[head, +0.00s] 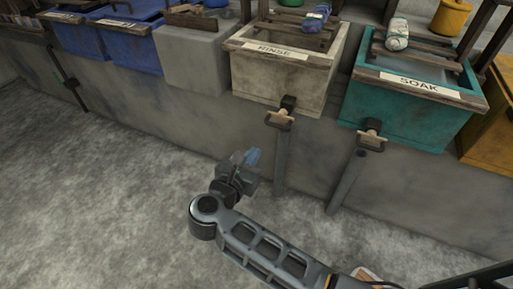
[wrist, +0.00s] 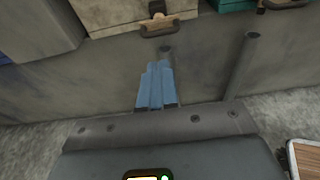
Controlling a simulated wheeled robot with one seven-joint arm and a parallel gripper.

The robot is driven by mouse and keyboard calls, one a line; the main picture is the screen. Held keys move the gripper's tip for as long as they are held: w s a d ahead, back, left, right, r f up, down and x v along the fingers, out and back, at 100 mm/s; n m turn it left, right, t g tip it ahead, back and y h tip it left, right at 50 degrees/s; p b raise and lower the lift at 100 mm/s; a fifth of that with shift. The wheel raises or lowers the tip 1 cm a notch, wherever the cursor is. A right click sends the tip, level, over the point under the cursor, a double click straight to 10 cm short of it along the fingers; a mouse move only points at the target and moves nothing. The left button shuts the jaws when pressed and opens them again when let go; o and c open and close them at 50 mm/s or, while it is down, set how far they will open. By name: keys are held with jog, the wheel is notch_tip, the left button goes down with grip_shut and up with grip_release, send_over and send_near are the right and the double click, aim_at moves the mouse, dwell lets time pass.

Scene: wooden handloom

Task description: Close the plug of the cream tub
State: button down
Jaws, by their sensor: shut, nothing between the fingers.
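The cream tub (head: 255,82), labelled RINSE, stands on the grey ledge at upper middle. Its plug (head: 280,119) has a light wooden handle in a dark bracket on the lower front, above a grey drain pipe (head: 282,160). In the wrist view the plug (wrist: 158,28) is at the top, beyond my fingertips; I cannot tell how far it is pushed in. My gripper (head: 253,158) has blue fingers that are shut and empty. It is below and left of the plug, apart from it. The fingers (wrist: 157,82) point towards the tub's front in the wrist view.
A teal tub (head: 402,115) labelled SOAK, with a similar plug (head: 371,137) and pipe (head: 346,184), stands to the right. Blue tubs (head: 131,45) and a grey block (head: 193,58) are to the left. The concrete floor (head: 110,190) at left is clear.

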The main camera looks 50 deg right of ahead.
jog(key=b, duration=0.2)
send_near(280, 118)
jog(key=d+f, duration=0.1)
jog(key=shift+x, duration=0.8)
jog(key=shift+w, duration=0.2)
jog(key=x, duration=0.3)
jog(key=shift+d+r+b, duration=0.1)
jog(key=shift+r+b, duration=0.15)
jog(key=shift+b, duration=0.05)
jog(key=shift+d, duration=0.1)
jog(key=shift+d+r, duration=0.1)
